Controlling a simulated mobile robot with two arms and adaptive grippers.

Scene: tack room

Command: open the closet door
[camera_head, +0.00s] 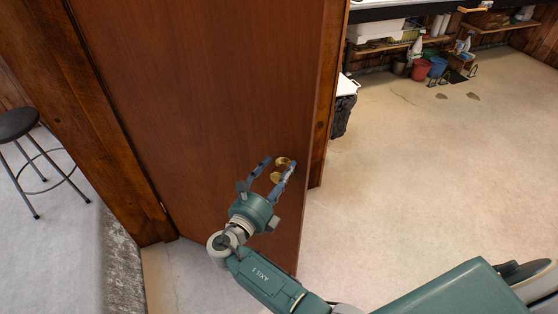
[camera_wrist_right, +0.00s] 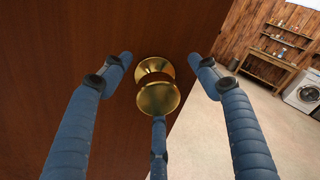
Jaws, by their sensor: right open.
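The brown wooden closet door (camera_head: 220,90) fills the left middle of the head view, with a hinge low on its left side. It appears to stand partly open, and the room shows past its right edge. A round brass knob (camera_head: 282,161) sits near that edge. My right gripper (camera_head: 277,167) is open at the knob, its blue fingers pointing at the door. In the right wrist view, the knob (camera_wrist_right: 157,97) lies between the spread side fingers, with a third finger below it. Contact there is unclear. My left gripper is out of view.
A black-topped stool (camera_head: 17,123) stands at the far left beyond a wooden post (camera_head: 115,110). A workbench with buckets (camera_head: 421,70) beneath is at the back right. The pale floor (camera_head: 430,170) right of the door is clear. A white washing machine (camera_wrist_right: 302,92) shows in the wrist view.

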